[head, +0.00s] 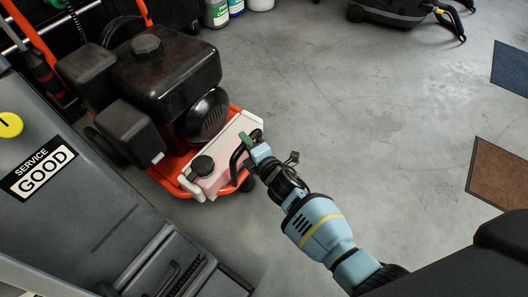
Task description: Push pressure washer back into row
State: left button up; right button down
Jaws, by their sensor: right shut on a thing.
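The pressure washer (160,75) stands on the floor at upper left. It has a black engine, an orange frame and a pale tank (215,172) with a black cap at its near end. My right gripper (246,150) reaches in from the lower right and is shut at the tank's right end, by a dark handle-like part. The fingers partly cover what they hold, so the exact grip point is unclear. My left gripper is out of view.
A grey machine (85,215) with a "SERVICE GOOD" label stands close at the left. Bottles (216,12) and a dark machine (390,12) are at the back. A brown mat (500,175) and a blue mat (510,70) lie at the right. The middle floor (350,100) is clear.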

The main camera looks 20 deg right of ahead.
jog(key=w, duration=0.1)
jog(key=w+a, duration=0.1)
jog(key=w+a+b, duration=0.1)
jog(key=shift+a+r, duration=0.2)
jog(key=shift+r, duration=0.05)
jog(key=c, duration=1.3)
grip_release()
jog(key=shift+w+a+f, duration=0.1)
jog(key=shift+w+a, duration=0.05)
jog(key=shift+f, duration=0.1)
